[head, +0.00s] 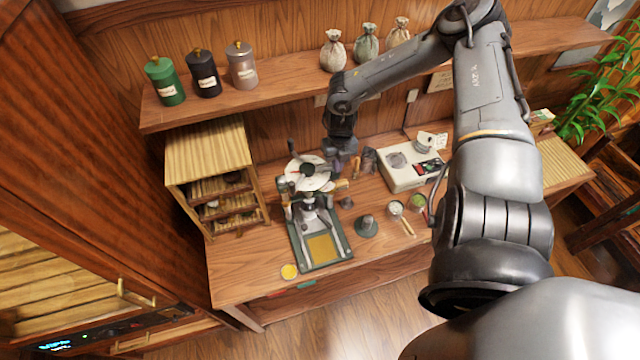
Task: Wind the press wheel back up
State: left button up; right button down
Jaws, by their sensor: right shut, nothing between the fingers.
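The press (318,255) stands on the wooden bench, with a dark green base and a yellowish square plate. Its wheel (308,184) is a pale disc with a dark hub at the top of the press. A dark upright knob (291,147) shows at the wheel's far left edge. My right gripper (341,162) points down at the right rim of the wheel, shut and empty. It is small and partly blends with the dark things behind it, so I cannot tell whether it touches the rim. My left gripper is not in view.
A scale (408,173) stands right of the press, with small bowls (396,207) in front of it. A wooden rack (212,150) is at the left. A shelf (290,78) with canisters and sacks runs above. A yellow disc (289,271) lies near the front edge.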

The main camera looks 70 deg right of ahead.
jog(key=shift+s+a, duration=0.35)
jog(key=shift+a, duration=0.3)
notch_tip(320, 180, up, 7)
jog(key=shift+r, duration=0.2)
dwell(0.3)
